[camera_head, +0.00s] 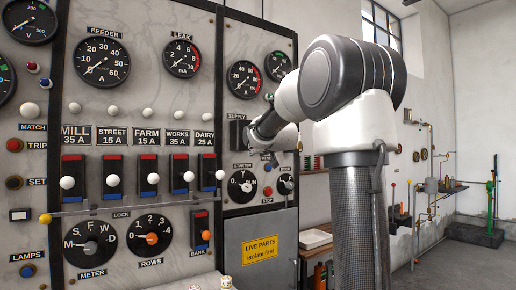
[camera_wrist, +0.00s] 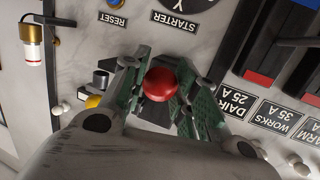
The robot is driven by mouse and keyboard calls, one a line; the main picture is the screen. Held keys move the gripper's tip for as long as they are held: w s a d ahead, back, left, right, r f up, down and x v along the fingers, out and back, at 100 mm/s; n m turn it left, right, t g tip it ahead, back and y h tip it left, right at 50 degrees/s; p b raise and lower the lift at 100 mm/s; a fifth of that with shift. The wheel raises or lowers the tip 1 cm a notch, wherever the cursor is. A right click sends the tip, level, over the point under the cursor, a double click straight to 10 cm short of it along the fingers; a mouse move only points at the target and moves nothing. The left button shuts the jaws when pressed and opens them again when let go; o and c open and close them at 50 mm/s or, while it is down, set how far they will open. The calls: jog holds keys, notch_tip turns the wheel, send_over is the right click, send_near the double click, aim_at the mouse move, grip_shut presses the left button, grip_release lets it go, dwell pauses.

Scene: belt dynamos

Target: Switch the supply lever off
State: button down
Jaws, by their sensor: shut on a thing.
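The supply switch (camera_head: 238,134) is a dark box under the SUPPLY label on the right panel. Its lever is hidden behind my gripper (camera_head: 255,139) in the head view. In the wrist view a round red knob (camera_wrist: 160,83) sits between the green-padded fingers of my gripper (camera_wrist: 157,92), which is shut on it. I take this knob to be the supply lever's. The lever's shaft is hidden, and I cannot tell its exact position.
The STARTER dial (camera_head: 242,186) and red STOP button (camera_head: 267,191) lie just below my gripper. The DAIRY switch (camera_head: 207,172) stands to the left. In the wrist view a yellow knob (camera_wrist: 94,101) is close beside my fingers.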

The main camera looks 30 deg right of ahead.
jog(key=shift+f, duration=0.25)
jog(key=c, duration=1.1)
grip_release()
jog(key=shift+w, duration=0.15)
jog(key=shift+r, duration=0.1)
jog(key=shift+s, duration=0.25)
jog(key=v, duration=1.1)
jog(key=shift+s+a, duration=0.1)
jog(key=shift+s, duration=0.2)
